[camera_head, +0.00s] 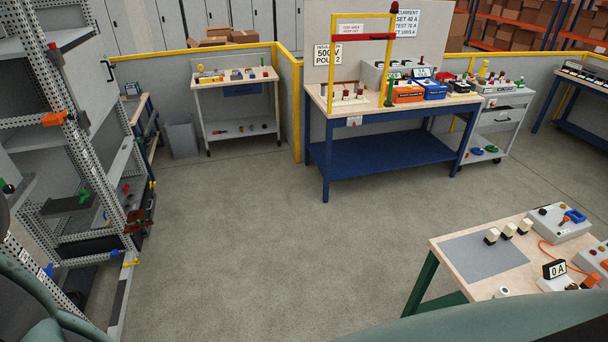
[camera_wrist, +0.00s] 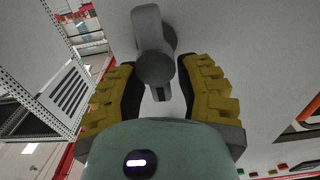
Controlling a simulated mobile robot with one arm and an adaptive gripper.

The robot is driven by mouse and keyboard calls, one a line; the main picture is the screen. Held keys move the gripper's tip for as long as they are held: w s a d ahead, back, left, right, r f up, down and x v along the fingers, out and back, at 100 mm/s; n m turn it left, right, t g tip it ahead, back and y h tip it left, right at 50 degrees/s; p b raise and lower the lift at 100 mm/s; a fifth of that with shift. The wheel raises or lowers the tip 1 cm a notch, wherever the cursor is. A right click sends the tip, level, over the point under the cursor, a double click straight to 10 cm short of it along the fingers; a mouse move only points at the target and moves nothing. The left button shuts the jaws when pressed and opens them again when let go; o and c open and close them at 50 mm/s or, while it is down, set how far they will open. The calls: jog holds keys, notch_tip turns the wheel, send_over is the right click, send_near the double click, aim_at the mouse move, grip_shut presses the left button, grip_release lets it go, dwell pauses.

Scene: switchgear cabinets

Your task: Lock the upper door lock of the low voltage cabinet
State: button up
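In the wrist view a grey door lock (camera_wrist: 152,45), with a lever and a rounded dark hub, stands out from a pale grey panel (camera_wrist: 235,50). My gripper (camera_wrist: 160,75) has yellow fingers with black pads, one on each side of the hub. The fingers are spread, with gaps beside the hub, so the gripper looks open. In the head view the open-framed cabinet (camera_head: 65,120) is at the left, with a grey door panel (camera_head: 85,60) and a dark handle (camera_head: 108,68) near its edge. My gripper does not show in the head view.
A wooden-topped table (camera_head: 435,246) is at the front right. A grey bin (camera_head: 182,138) stands near the wall. The central floor (camera_head: 240,230) is clear.

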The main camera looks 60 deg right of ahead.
grip_shut()
jog(key=shift+f+m+b, duration=0.15)
jog(key=shift+m+b, duration=0.15)
jog(key=shift+b, duration=0.1)
jog(key=shift+w+d, duration=0.1)
jog(key=shift+w, duration=0.05)
jog(key=m+b, duration=0.3)
jog(key=shift+w+d+f, duration=0.15)
jog(key=shift+w+d+f+m+b, duration=0.2)
jog(key=shift+m+b, duration=0.55)
jog(key=shift+m, duration=1.65)
jog(key=shift+w+d+f+m+b, duration=0.25)
jog(key=shift+m+b, duration=0.45)
jog(key=shift+m, duration=1.7)
jog(key=shift+w+f+m+b, duration=0.1)
jog(key=shift+f+m+b, duration=0.45)
jog(key=shift+m, duration=1.85)
jog(key=shift+r, duration=0.25)
